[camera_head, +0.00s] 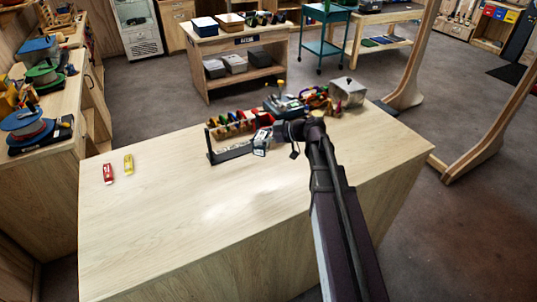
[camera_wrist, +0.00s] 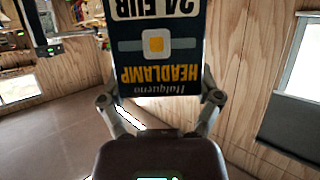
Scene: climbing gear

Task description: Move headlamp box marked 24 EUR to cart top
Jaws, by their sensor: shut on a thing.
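The headlamp box (camera_wrist: 160,75) fills the upper middle of the wrist view. It is dark blue with its print upside down, reading HEADLAMP and 24 EUR. My gripper (camera_wrist: 160,100) is shut on it, one finger on each side. In the head view the box (camera_head: 262,141) shows small and partly hidden at the end of my gripper (camera_head: 273,135), over the workbench, beside the dark rack. I cannot tell how far it is above the bench.
The wooden bench (camera_head: 190,225) is clear in front. It bears a dark rack (camera_head: 230,152), coloured gear, a grey metal box (camera_head: 347,92), and red (camera_head: 108,173) and yellow (camera_head: 129,164) tubes. A wooden shelf unit (camera_head: 235,60) stands left of the cart. Wooden frames (camera_head: 490,120) stand at right.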

